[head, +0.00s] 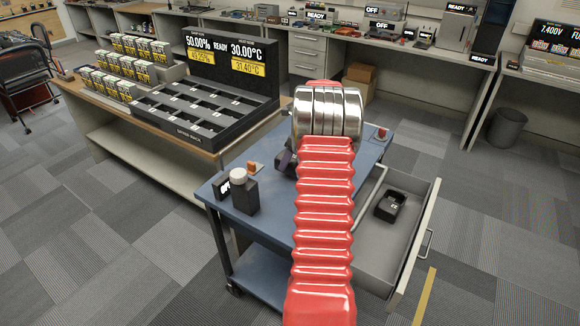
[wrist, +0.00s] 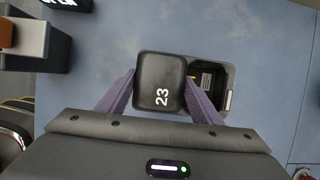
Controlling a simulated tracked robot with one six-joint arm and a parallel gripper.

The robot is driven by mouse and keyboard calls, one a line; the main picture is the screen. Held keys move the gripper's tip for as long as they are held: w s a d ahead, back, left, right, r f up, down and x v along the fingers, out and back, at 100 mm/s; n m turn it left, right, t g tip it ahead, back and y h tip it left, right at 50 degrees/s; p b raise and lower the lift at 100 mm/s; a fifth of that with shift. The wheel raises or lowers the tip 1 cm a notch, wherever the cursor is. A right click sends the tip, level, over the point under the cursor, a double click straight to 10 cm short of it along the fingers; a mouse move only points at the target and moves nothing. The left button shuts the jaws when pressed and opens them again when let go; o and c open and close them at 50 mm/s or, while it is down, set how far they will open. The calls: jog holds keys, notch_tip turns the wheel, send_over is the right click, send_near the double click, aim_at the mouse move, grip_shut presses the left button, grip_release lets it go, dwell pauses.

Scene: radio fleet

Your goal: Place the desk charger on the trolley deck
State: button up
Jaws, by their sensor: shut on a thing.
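The desk charger (wrist: 232,75) is a black unit with a raised rounded block marked 23 and an open pocket beside it. My gripper (wrist: 160,82) has its purple fingers shut on the sides of the block. The blue trolley deck (wrist: 265,65) is directly below; I cannot tell whether the charger touches it. In the head view the trolley deck (head: 272,205) is partly covered by my red arm, which hides the charger and most of the gripper. Another black charger-like unit (head: 390,205) lies in the trolley's open drawer (head: 372,238).
A black item with a white top (head: 242,192) and a small display (head: 222,187) stand on the deck's left side. A small orange-topped item (head: 252,168) is behind them. A small reddish item (head: 381,134) sits at the deck's far right corner. A bench with a charging rack (head: 185,130) stands behind left.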

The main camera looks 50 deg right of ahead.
jog(key=shift+f, duration=1.7)
jog(key=shift+f, duration=0.1)
jog(key=o, duration=1.3)
jog(key=v, duration=1.2)
